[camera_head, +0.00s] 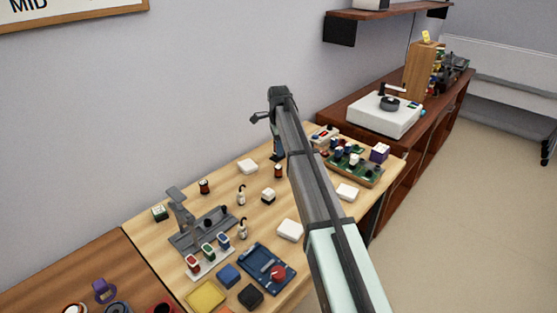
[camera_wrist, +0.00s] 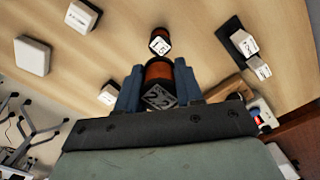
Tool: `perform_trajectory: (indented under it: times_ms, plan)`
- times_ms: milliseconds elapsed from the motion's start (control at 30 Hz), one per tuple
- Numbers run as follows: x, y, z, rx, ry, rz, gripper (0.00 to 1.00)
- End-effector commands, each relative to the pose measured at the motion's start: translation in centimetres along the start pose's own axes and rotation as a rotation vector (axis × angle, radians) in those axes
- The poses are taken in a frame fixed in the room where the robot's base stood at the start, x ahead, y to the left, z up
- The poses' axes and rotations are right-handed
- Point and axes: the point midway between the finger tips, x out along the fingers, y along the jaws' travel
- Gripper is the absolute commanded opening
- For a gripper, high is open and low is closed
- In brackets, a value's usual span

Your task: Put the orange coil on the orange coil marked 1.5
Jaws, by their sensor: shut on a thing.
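My gripper (camera_head: 278,153) is over the wooden table near its back edge. In the wrist view its two blue fingers are shut on an orange coil (camera_wrist: 159,72) with a dark end label that seems to read 2.2. Another orange coil, marked 1.5 (camera_wrist: 160,42), stands on the table just beyond the held one, apart from it. In the head view a dark-ended orange coil (camera_head: 278,171) stands below my gripper and seems to be the marked one. The held coil cannot be made out there.
Another orange coil (camera_head: 204,186) stands further left, near a grey fixture (camera_head: 190,238). A white block (camera_head: 248,166) and a small dark-and-white block (camera_head: 268,196) are nearby. A green board with parts (camera_head: 372,173) lies to the right. Bare table surrounds the marked coil.

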Motion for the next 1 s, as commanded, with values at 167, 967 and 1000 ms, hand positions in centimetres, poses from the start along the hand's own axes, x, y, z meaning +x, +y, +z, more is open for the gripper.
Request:
perform_trajectory:
  times_ms: [167,967,1000]
  plan:
    - [1.9,0.0,0.0,0.001,0.000,0.000,0.06]
    - [5.8,0.0,0.0,0.001,0.000,-0.001,0.38]
    - [5.8,0.0,0.0,0.001,0.000,-0.001,0.42]
